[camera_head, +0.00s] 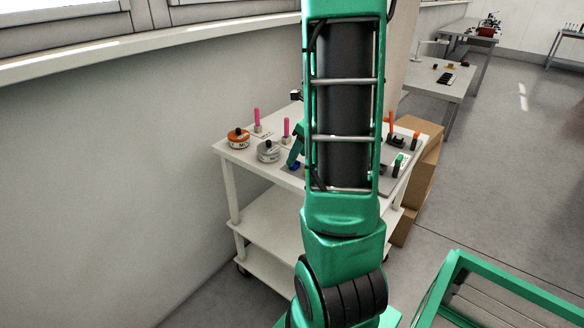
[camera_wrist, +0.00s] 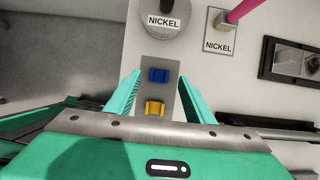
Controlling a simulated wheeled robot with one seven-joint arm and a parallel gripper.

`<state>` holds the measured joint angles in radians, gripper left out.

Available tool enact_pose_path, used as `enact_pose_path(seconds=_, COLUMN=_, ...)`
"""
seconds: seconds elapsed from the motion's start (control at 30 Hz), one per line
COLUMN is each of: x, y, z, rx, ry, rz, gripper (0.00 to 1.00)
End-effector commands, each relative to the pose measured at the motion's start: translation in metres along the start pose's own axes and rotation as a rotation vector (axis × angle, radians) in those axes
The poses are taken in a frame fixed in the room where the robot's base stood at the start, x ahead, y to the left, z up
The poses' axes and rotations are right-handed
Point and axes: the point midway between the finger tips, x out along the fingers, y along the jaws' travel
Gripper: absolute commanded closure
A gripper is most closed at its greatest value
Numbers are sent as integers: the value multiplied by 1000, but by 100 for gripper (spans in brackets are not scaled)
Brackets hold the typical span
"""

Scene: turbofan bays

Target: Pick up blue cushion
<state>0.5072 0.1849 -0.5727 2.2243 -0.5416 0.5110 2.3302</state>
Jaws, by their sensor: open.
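The blue cushion (camera_wrist: 159,75) is a small block on a grey strip (camera_wrist: 174,95) on the white cart top, seen in the wrist view. A yellow block (camera_wrist: 154,108) lies on the same strip, nearer to my gripper's base. My gripper (camera_wrist: 160,78) is open, its two teal fingers on either side of the strip. In the picture the blue cushion lies between the fingertips, with a gap on each side. The height of the fingertips above it is hard to tell. In the head view a bit of blue (camera_head: 294,164) shows beside my arm, which hides much of the cart top.
A round grey tin labelled NICKEL (camera_wrist: 165,18) stands just beyond the strip. A pink-handled piece on a NICKEL label (camera_wrist: 221,40) and a dark framed tray (camera_wrist: 292,61) are to the right. An orange tin (camera_head: 238,138) stands near the cart's left corner (camera_head: 222,146).

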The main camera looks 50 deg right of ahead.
Motion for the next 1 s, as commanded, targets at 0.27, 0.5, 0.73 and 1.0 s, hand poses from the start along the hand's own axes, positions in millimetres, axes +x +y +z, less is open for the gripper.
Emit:
enact_pose_path(seconds=0.27, x=28, y=1, z=-1, rx=-2, ry=1, rz=0, gripper=52)
enact_pose_path(seconds=0.5, x=29, y=1, z=-1, rx=-2, ry=0, rz=-1, gripper=52)
enact_pose_path(seconds=0.73, x=29, y=1, z=-1, rx=-2, ry=0, rz=-1, gripper=95)
enact_pose_path(seconds=1.0, x=28, y=1, z=-1, rx=-2, ry=-1, rz=-1, gripper=95)
